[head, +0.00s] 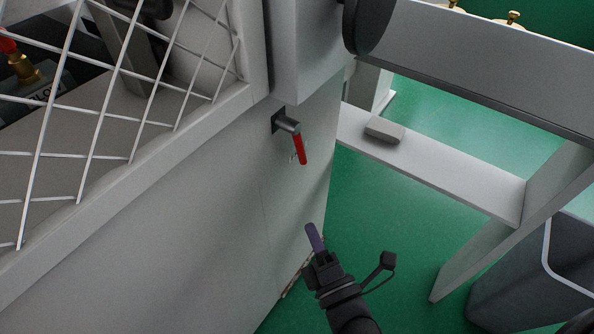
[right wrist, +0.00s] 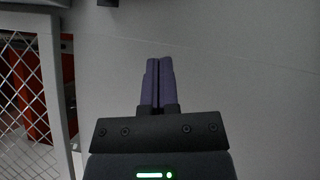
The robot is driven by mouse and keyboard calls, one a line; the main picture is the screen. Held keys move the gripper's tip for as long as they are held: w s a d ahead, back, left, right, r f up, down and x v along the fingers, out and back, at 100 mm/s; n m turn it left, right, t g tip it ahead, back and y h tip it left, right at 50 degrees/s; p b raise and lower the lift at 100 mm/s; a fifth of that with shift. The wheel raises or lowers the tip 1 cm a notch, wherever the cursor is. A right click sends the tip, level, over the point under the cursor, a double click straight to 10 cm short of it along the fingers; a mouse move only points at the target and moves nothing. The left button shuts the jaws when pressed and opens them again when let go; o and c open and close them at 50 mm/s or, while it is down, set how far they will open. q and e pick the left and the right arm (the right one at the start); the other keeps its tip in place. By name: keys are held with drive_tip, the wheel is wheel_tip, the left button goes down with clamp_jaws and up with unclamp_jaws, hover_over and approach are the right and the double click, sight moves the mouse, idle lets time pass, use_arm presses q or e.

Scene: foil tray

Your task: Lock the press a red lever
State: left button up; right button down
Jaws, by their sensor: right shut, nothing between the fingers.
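A red lever (head: 301,148) hangs from a dark pivot on the light grey side panel of the press (head: 190,210), just below the panel's upper housing. It points down and slightly to the right. My right gripper (head: 312,230) is below the lever and apart from it, with its purple fingers pointing up toward it. In the right wrist view the fingers (right wrist: 158,75) are together with nothing between them, in front of the grey panel. A dark mount (right wrist: 107,3) shows at the top edge there; the red of the lever is not clear in that view. My left gripper is not in view.
A white wire mesh guard (head: 120,80) covers the press at the left. A white shelf beam (head: 440,165) with a small grey block (head: 384,130) runs to the right. A dark grey bin (head: 530,275) stands at the lower right. Green floor is open between.

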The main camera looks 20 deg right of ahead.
drive_tip(key=w+d+r+b, duration=0.1)
drive_tip(key=w+r+b, duration=0.1)
drive_tip(key=w, duration=1)
drive_tip(key=shift+w+d+r+b, duration=0.2)
drive_tip(key=shift+w+d+b, duration=0.15)
drive_tip(key=shift+b, duration=0.35)
drive_tip(key=shift+w+d+f, duration=0.1)
drive_tip(key=shift+w, duration=0.05)
